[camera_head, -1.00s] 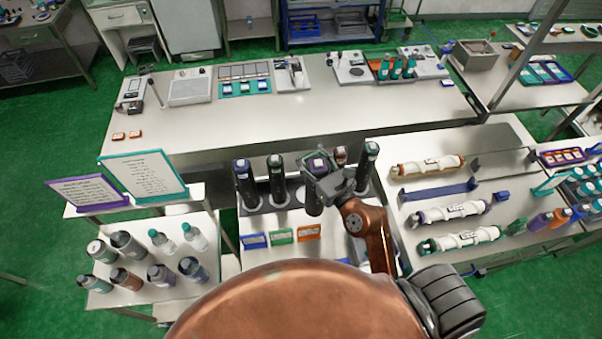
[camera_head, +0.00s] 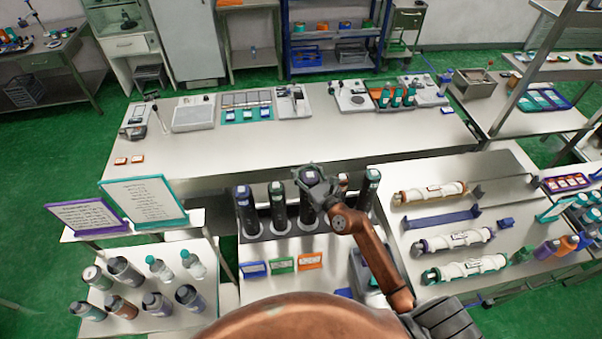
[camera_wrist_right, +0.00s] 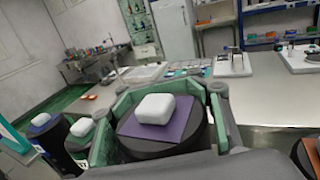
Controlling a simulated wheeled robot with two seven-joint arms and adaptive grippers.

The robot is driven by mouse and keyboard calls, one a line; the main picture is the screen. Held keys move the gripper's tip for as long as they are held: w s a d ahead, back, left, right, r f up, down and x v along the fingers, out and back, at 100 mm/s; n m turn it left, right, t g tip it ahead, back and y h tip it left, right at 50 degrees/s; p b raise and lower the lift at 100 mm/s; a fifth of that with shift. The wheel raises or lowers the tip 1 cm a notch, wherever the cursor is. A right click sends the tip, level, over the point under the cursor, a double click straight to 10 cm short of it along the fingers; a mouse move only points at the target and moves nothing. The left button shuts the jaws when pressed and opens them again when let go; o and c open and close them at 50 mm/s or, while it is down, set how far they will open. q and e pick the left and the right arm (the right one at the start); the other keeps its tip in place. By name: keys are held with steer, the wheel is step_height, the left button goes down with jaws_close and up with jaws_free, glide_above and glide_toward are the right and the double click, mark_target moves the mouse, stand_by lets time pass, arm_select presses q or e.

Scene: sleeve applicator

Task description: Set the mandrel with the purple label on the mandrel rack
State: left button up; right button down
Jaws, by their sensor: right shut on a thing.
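The mandrel with the purple label (camera_head: 308,204) is a dark upright cylinder over the mandrel rack (camera_head: 262,234). In the right wrist view its purple top (camera_wrist_right: 158,126) carries a white block (camera_wrist_right: 156,108). My right gripper (camera_head: 311,178) is shut around its upper end, with green pads on both sides. The mandrel stands in line with the rack's other mandrels, such as the blue-topped one (camera_head: 243,207) and the teal-topped one (camera_head: 278,205). I cannot tell whether its foot touches the rack. My left gripper is not in view.
Another dark mandrel (camera_head: 369,188) stands close to the right of my gripper. Blue, green and orange cards (camera_head: 282,264) lie in front of the rack. Sleeve-like white rolls (camera_head: 458,240) lie on the right table. The long bench (camera_head: 300,142) behind has free room.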

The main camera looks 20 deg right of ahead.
steer(key=f, duration=0.3)
steer(key=shift+w+f, duration=0.1)
steer(key=shift+w, duration=0.1)
steer(key=shift+f+b, duration=0.1)
steer(key=shift+b, duration=0.3)
steer(key=c, duration=2)
jaws_free()
steer(key=shift+f, duration=0.2)
steer(key=o, duration=1)
steer(key=shift+o, duration=0.2)
steer(key=shift+s, duration=0.1)
steer(key=shift+r, duration=0.15)
